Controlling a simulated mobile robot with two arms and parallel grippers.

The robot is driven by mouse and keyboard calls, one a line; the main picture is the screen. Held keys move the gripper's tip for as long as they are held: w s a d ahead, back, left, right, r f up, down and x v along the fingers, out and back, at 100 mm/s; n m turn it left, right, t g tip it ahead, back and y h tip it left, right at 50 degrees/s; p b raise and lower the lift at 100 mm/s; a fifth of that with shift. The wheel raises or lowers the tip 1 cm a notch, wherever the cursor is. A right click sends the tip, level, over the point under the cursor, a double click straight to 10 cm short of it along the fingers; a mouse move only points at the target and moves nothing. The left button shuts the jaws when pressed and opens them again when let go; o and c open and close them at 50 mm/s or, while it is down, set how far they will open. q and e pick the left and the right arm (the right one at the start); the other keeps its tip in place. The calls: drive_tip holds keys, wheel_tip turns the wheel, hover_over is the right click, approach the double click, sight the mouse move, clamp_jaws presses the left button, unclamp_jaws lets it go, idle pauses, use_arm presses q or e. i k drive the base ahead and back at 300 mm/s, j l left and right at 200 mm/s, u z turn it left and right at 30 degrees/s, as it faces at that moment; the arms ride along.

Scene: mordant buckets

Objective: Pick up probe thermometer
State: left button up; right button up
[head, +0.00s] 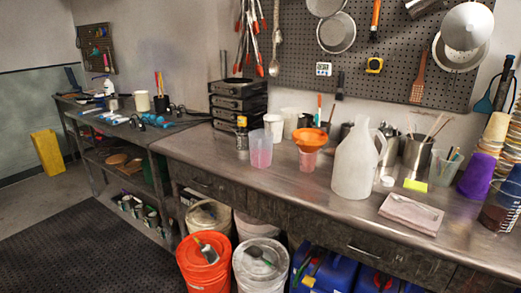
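I cannot pick out a probe thermometer with certainty. A folded pinkish-grey cloth (408,217) lies near the front edge of the metal bench at the right, and a thin pale item (415,204) seems to lie on it; it is too small to identify. A small white device with a dark display (323,69) hangs on the pegboard. Neither of my grippers shows in the head view.
The metal bench (290,185) holds a white jug (355,165), an orange funnel (311,139), a pink-tinted beaker (261,150) and a purple cup (478,175). Lidded buckets, one orange (203,275), stand below its front. Dark matting (80,240) at left is clear.

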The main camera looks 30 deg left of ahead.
sight(242, 120)
drive_tip(key=i+j, duration=0.35)
drive_tip(key=j, duration=0.15)
drive_tip(key=i+j+u, duration=0.15)
drive_tip(key=i+j, duration=0.2)
drive_tip(key=j, duration=0.15)
